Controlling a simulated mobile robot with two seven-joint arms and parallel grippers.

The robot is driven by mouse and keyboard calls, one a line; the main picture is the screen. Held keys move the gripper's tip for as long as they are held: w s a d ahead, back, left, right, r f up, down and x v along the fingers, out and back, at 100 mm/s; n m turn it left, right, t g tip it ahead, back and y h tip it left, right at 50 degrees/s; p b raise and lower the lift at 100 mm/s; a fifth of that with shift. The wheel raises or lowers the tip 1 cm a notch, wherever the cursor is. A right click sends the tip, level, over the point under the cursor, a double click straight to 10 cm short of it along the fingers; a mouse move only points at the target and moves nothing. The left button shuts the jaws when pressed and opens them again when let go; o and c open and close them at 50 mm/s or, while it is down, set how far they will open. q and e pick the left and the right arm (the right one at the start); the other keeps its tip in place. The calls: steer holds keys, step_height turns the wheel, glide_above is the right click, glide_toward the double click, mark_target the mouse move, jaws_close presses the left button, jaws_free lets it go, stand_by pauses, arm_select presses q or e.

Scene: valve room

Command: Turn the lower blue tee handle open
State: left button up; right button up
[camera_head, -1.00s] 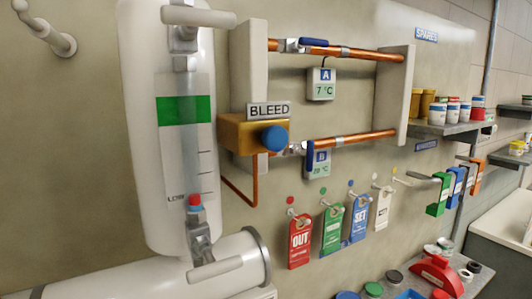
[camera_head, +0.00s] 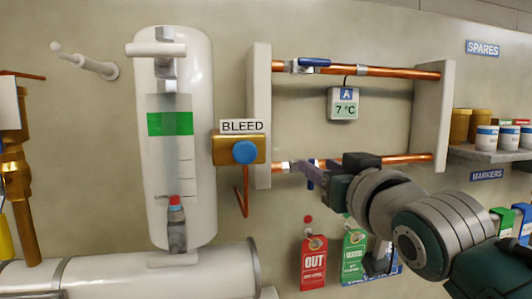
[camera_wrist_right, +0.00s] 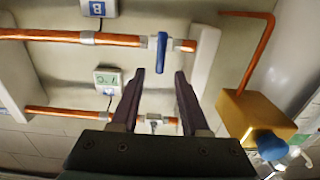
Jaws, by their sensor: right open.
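The lower blue tee handle (camera_wrist_right: 162,52) sits on the lower copper pipe (camera_wrist_right: 113,39) in the right wrist view, which is upside down. It lies crosswise to the pipe. My right gripper (camera_wrist_right: 160,76) is open and empty, its two dark fingers pointing towards the handle, which shows in the gap at and beyond the fingertips. I cannot tell whether they touch. My left gripper is out of view.
The upper blue handle (camera_head: 314,62) lies along the upper pipe (camera_head: 380,71). The brass bleed block (camera_head: 226,151) with a blue knob (camera_head: 244,152) is left of my gripper. A gauge marked A (camera_head: 343,104) hangs between the pipes. Tags (camera_head: 313,264) hang below my arm.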

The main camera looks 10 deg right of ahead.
mark_target(313, 163)
steer(key=shift+w+p, duration=0.45)
steer(key=shift+w, duration=1.8)
steer(key=shift+c, duration=0.3)
jaws_close()
